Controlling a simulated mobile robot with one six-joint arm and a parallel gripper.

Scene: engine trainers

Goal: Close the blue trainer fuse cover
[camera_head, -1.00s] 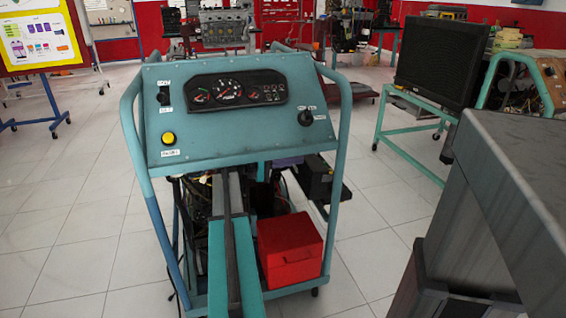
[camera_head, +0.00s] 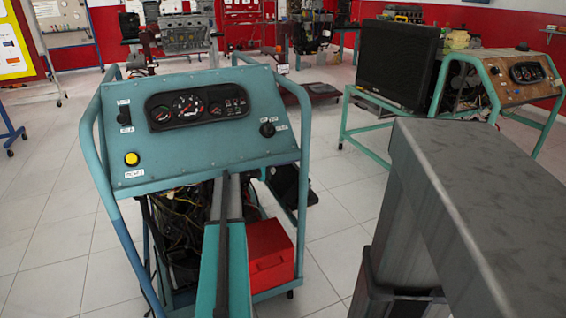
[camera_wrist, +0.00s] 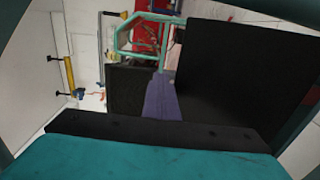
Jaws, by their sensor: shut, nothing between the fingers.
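The blue trainer (camera_head: 160,180) stands left of centre in the head view, with its gauge panel facing me. I cannot pick out its fuse cover with certainty. A black part (camera_head: 285,185) shows behind the trainer's right side. In the wrist view my gripper (camera_wrist: 161,75) is shut and empty, its purple-grey fingers pointing up the picture. A large flat black panel (camera_wrist: 240,70) is right of the fingers, and a smaller black panel (camera_wrist: 124,92) is left of them. I cannot tell which one is the cover, or whether the fingers touch either.
A red box (camera_head: 270,255) sits low in the trainer frame. Loose wiring (camera_head: 180,215) hangs under the panel. A dark screen (camera_head: 395,65) and a wooden-fronted trainer (camera_head: 525,75) stand at the back right. Tiled floor (camera_head: 45,210) is open at left.

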